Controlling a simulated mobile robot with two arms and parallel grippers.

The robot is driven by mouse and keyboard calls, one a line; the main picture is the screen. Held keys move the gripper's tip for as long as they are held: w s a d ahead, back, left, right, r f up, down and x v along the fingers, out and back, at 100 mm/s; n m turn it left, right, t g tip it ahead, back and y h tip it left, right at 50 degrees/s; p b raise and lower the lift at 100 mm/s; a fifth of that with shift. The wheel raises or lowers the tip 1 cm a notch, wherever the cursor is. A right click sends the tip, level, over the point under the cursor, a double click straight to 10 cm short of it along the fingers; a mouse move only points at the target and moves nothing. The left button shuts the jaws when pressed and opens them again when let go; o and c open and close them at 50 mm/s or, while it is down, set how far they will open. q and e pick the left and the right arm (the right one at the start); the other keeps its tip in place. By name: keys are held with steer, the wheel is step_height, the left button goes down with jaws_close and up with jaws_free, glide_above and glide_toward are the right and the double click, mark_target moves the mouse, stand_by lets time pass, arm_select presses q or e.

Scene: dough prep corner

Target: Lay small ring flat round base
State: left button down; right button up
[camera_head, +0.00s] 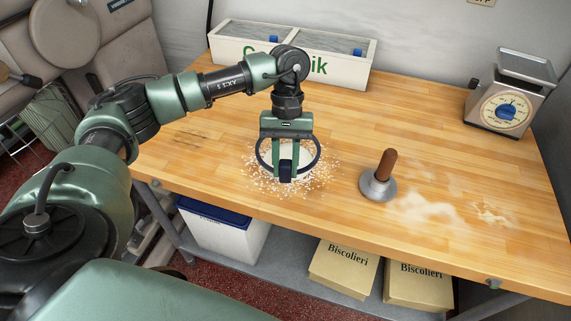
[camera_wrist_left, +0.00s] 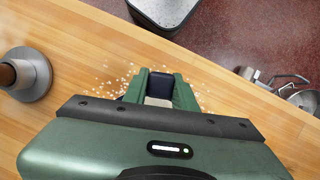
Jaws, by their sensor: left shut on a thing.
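The small ring is a dark blue hoop (camera_head: 319,154) in the middle of the head view, with a dark block (camera_wrist_left: 160,82) on its near side. My left gripper (camera_head: 287,172) points down and is shut on this block. A pale round base (camera_head: 290,153) shows inside the hoop, mostly hidden by my fingers. The hoop appears to surround the base and looks roughly level; I cannot tell whether it touches the table. In the left wrist view the block sits between my green fingertips, and most of the hoop is hidden. My right gripper is not in view.
White flakes (camera_head: 325,178) lie scattered around the base on the wooden table (camera_head: 430,130). A wooden-handled metal tool (camera_head: 379,188) stands to the right. A white lettered bin (camera_head: 345,70) is at the back, a scale (camera_head: 507,108) at the back right. The table's front edge is close.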

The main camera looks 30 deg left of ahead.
mark_target(285, 178)
arm_select(q)
steer(key=shift+b, duration=0.6)
stand_by(0.6)
stand_by(0.3)
steer(key=shift+f+b, duration=0.1)
steer(key=shift+b, duration=0.2)
steer(key=shift+f+b, duration=1.6)
steer(key=shift+b, duration=0.15)
steer(key=shift+r, duration=0.1)
steer(key=shift+f+b, duration=0.65)
steer(key=shift+b, duration=0.4)
